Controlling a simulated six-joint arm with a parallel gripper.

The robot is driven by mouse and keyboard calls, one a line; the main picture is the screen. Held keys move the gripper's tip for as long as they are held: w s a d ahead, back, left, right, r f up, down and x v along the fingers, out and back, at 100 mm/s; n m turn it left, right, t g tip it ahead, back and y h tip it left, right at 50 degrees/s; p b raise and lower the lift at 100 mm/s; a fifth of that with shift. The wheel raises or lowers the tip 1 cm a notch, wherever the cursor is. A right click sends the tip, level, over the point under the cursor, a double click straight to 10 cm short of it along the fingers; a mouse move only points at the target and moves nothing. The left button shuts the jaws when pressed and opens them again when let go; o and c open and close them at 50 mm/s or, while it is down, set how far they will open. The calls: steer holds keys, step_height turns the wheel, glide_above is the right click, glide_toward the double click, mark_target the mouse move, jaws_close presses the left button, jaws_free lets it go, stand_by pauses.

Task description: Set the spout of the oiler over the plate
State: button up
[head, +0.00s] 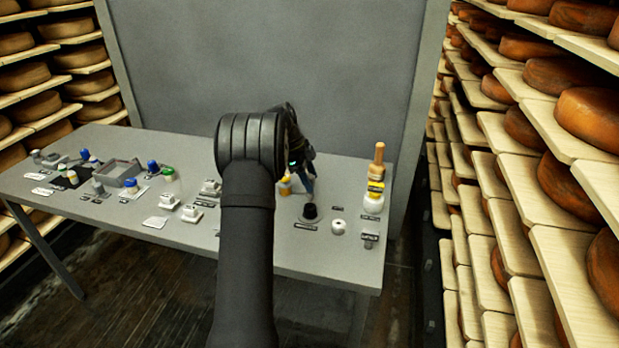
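My gripper (304,178) is over the right half of the grey table, partly hidden behind my dark arm. A slim blue part shows at its tip; I cannot tell whether this is a finger or something held. A small yellow object (285,186) is just left of the tip. A black knob-like piece (310,212) stands on the table just below the tip in the picture, with a grey round base around it. I cannot make out for certain which thing is the oiler or which is the plate. The fingers are too small to judge.
At the table's right stand a wooden-handled tool (378,160) and a white round piece (339,227). Small caps, a grey tray (121,172) and labels crowd the left half. A grey panel (270,70) rises behind; cheese shelves (560,150) flank the table (190,258).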

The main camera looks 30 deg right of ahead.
steer(key=v, duration=1.7)
steer(key=shift+a+r, duration=0.15)
steer(key=shift+a, duration=0.05)
steer(key=shift+w, duration=0.1)
steer(key=x, duration=1.7)
steer(key=shift+d, duration=0.25)
